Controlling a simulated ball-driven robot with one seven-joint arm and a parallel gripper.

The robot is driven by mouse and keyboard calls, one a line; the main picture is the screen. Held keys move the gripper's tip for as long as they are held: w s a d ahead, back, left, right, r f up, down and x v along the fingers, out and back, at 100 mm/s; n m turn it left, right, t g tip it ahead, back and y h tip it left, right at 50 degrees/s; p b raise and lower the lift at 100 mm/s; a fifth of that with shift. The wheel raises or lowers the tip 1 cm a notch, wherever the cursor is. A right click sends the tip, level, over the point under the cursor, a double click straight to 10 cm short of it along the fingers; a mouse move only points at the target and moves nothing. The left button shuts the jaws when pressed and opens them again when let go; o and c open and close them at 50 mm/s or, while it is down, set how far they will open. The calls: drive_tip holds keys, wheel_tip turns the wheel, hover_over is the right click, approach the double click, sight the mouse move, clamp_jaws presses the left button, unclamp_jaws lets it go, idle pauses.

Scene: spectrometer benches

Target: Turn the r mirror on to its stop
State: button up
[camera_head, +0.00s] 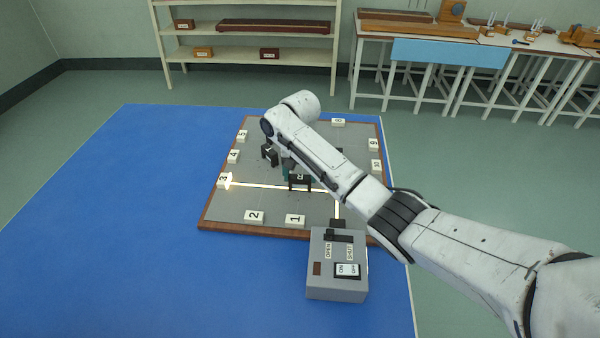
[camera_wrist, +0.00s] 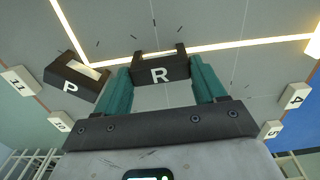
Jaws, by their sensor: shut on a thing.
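The r mirror is a dark block with a white R (camera_wrist: 160,72), standing on the grey board (camera_head: 265,215). It also shows in the head view as a dark block (camera_head: 299,180) beside my arm. My gripper (camera_wrist: 163,82) has its teal fingers shut on the block, one on each side. In the head view my gripper is mostly hidden behind the arm, with a bit of teal showing. A light beam runs across the board past the R block to a bright spot at block 3 (camera_head: 223,180). No stop can be made out.
A dark block marked P (camera_wrist: 72,84) stands close to the left finger in the wrist view, at the beam's bend. Numbered blocks line the board's edges. A grey switch box (camera_head: 335,288) stands in front.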

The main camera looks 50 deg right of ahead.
sight(300, 176)
drive_tip(key=n+p, duration=0.2)
drive_tip(key=n, duration=0.2)
drive_tip(key=shift+r, duration=0.1)
drive_tip(key=shift+n+p, duration=0.9)
drive_tip(key=shift+n, duration=1.4)
drive_tip(key=o, duration=1)
drive_tip(key=shift+o, duration=0.2)
wheel_tip(300, 176, up, 11)
drive_tip(key=shift+f+b, duration=0.2)
drive_tip(key=shift+b, duration=0.2)
